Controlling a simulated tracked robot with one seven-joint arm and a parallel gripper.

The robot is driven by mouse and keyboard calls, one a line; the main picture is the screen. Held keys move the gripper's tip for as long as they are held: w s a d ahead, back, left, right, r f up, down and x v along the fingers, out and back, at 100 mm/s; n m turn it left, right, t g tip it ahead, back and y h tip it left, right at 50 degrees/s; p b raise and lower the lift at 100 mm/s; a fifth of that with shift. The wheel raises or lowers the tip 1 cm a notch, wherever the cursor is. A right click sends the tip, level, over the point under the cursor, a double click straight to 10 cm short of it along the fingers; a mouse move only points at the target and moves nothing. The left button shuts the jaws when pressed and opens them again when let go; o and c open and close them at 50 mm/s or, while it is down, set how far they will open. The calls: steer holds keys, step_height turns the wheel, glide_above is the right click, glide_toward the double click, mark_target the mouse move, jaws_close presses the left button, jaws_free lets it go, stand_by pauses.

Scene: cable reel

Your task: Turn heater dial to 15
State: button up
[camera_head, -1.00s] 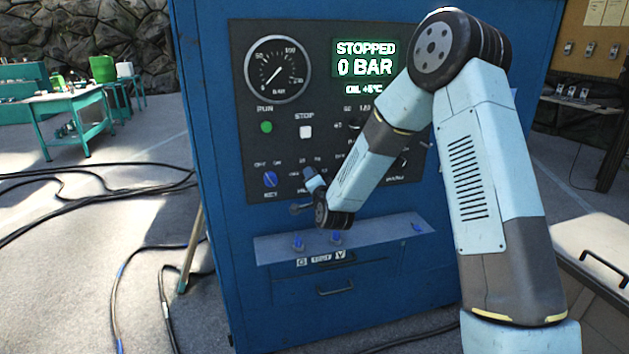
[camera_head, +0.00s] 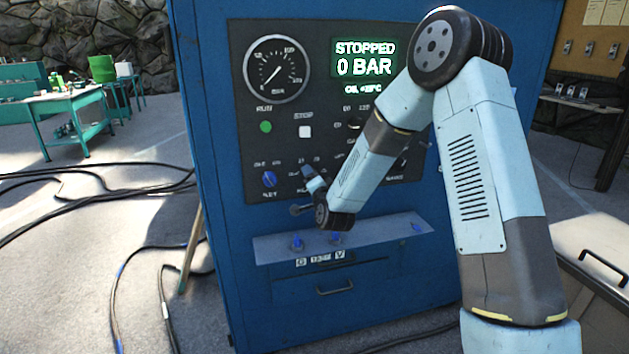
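The blue cabinet (camera_head: 215,110) has a dark control panel (camera_head: 240,150) with several dials. My gripper (camera_head: 299,209) is at the lower middle of the panel, near a dial whose scale shows partly above it. The gripper is small in the picture, and its fingers and the dial there are mostly hidden by my wrist. I cannot tell whether the gripper touches the dial or which value it points at. The blue key dial (camera_head: 269,179) is to the left of my gripper. The screen (camera_head: 365,59) reads "STOPPED 0 BAR" with a small oil temperature line.
A pressure gauge (camera_head: 276,69), a green RUN button (camera_head: 265,127) and a white STOP button (camera_head: 305,131) are above. A ledge with blue fittings (camera_head: 297,242) juts out below my wrist. Cables (camera_head: 90,190) lie on the floor at left.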

steer(key=v, duration=1.3)
steer(key=s+d+r+n+g+h, duration=0.3)
steer(key=s+d+r+n+g, duration=0.35)
steer(key=s+d+r, duration=0.4)
steer(key=s+d+r+g, duration=0.1)
steer(key=s+d+r, duration=0.1)
steer(key=s, duration=0.5)
steer(key=s+d+r+n+g+h, duration=0.1)
steer(key=s+d+r+g, duration=0.1)
steer(key=s+d, duration=0.3)
steer(key=s+d+r+n+g+h, duration=0.1)
steer(key=s+d+r+g, duration=0.1)
steer(key=s, duration=0.7)
steer(key=shift+s+d+r, duration=0.25)
steer(key=shift+d+r, duration=0.2)
steer(key=shift+d, duration=0.35)
